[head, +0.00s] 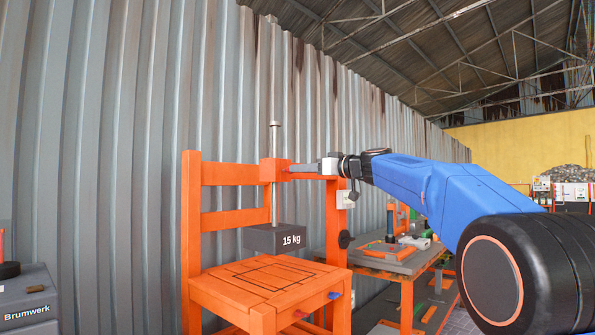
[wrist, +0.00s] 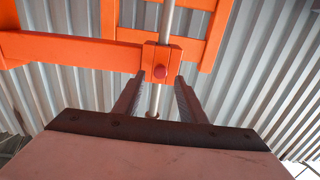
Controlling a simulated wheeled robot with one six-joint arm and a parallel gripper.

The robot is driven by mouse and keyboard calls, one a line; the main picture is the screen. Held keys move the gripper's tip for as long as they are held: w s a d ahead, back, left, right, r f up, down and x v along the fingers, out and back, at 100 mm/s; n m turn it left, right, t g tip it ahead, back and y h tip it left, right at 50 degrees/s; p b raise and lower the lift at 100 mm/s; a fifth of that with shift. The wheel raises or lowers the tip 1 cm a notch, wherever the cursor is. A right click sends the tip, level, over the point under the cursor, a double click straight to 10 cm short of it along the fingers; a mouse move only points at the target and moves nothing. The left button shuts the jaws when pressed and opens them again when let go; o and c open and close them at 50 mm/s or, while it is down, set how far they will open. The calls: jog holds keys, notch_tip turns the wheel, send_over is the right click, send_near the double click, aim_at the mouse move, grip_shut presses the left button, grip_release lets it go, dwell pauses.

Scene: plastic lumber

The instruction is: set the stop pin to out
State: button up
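The orange block (head: 274,171) rides around an upright steel rod (head: 275,140) at the chair's back; it also shows in the wrist view (wrist: 175,58). A small red knob (wrist: 160,72), which looks like the stop pin, sits on the block's face toward me. How far it stands out is hard to tell. My gripper (wrist: 159,80) is open, its two fingers pointing at the block with the knob between their tips in the picture. Contact cannot be told. In the head view my gripper (head: 303,169) is just right of the block and hides the knob.
A dark 15 kg weight (head: 274,239) hangs on the rod above the orange chair's seat (head: 225,290). A cluttered workbench (head: 400,260) stands behind right; a corrugated wall is behind.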

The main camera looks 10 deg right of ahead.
jog(key=x, duration=0.3)
grip_shut()
jog(key=v, duration=0.3)
jog(key=shift+s+d, duration=0.1)
jog(key=shift+s, duration=0.1)
grip_release()
jog(key=shift+d, duration=0.1)
jog(key=shift+s, duration=0.1)
